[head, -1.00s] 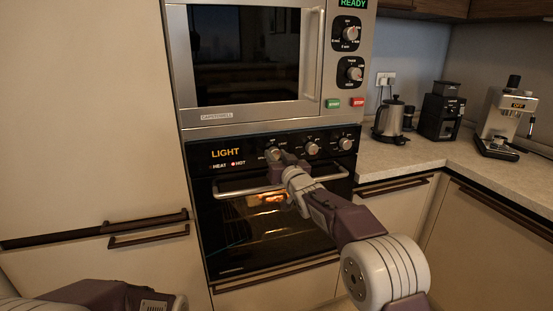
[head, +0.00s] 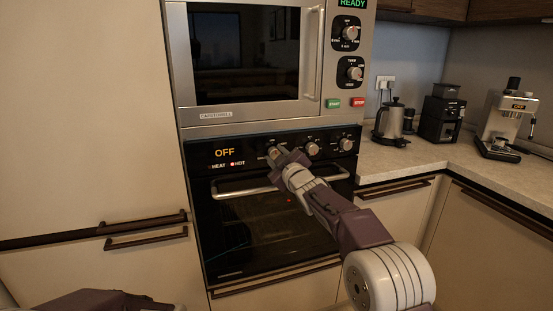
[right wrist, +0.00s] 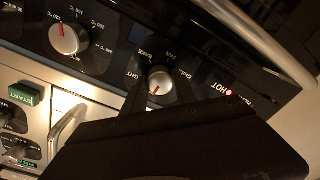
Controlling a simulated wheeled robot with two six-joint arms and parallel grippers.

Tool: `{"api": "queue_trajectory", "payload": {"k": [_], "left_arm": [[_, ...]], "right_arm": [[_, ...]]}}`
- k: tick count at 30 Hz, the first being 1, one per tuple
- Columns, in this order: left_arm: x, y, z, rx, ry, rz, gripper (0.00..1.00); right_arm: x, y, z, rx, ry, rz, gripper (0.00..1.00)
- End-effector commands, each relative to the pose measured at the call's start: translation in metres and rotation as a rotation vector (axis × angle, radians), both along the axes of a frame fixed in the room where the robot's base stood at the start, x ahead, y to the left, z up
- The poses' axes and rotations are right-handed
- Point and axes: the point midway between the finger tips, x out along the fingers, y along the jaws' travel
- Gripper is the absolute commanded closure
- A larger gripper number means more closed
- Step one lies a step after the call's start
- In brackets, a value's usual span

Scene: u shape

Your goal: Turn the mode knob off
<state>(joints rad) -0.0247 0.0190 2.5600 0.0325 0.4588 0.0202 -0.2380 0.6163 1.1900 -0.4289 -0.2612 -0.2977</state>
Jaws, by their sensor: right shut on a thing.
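The mode knob is the leftmost knob (head: 273,152) on the black oven panel; it also shows in the right wrist view (right wrist: 160,82), its red mark pointing down-left there. The oven display (head: 224,153) reads OFF, and the oven window (head: 250,232) is dark. My right gripper (head: 277,153) is at this knob, shut on it, and partly covers it in the head view. In the right wrist view its dark fingers reach the knob from below. Of my left arm only a purple link shows at the bottom left; its gripper is out of the picture.
The oven handle (head: 236,193) runs just below the panel, close to my right arm. Two more oven knobs (head: 312,149) (head: 345,144) sit to the right. A microwave (head: 205,108) is above. A kettle (head: 393,120) and coffee machines (head: 505,118) stand on the right counter.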

Motion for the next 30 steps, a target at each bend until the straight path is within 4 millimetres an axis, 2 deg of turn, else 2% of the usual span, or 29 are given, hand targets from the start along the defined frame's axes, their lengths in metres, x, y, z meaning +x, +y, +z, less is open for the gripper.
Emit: {"api": "queue_trajectory", "payload": {"k": [10, 23, 24, 25, 30], "left_arm": [[-0.0001, 0.0, -0.0032, 0.0, 0.0, 0.0, 0.64], [-0.0001, 0.0, -0.0032, 0.0, 0.0, 0.0, 0.64], [-0.0001, 0.0, -0.0032, 0.0, 0.0, 0.0, 0.64], [0.0, 0.0, -0.0032, 0.0, 0.0, 0.0, 0.64], [0.0, -0.0001, -0.0031, 0.0, 0.0, 0.0, 0.64]], "right_arm": [[0.0002, 0.0, -0.0028, -0.08, -0.019, 0.0, 1.0], [0.0002, 0.0001, -0.0028, -0.086, -0.021, 0.0, 1.0], [0.0002, 0.0, -0.0028, -0.086, -0.021, 0.0, 0.55], [0.0002, 0.0, -0.0027, -0.086, -0.021, 0.0, 0.47], [0.0001, 0.0001, -0.0015, -0.084, -0.023, -0.001, 0.44]]}}
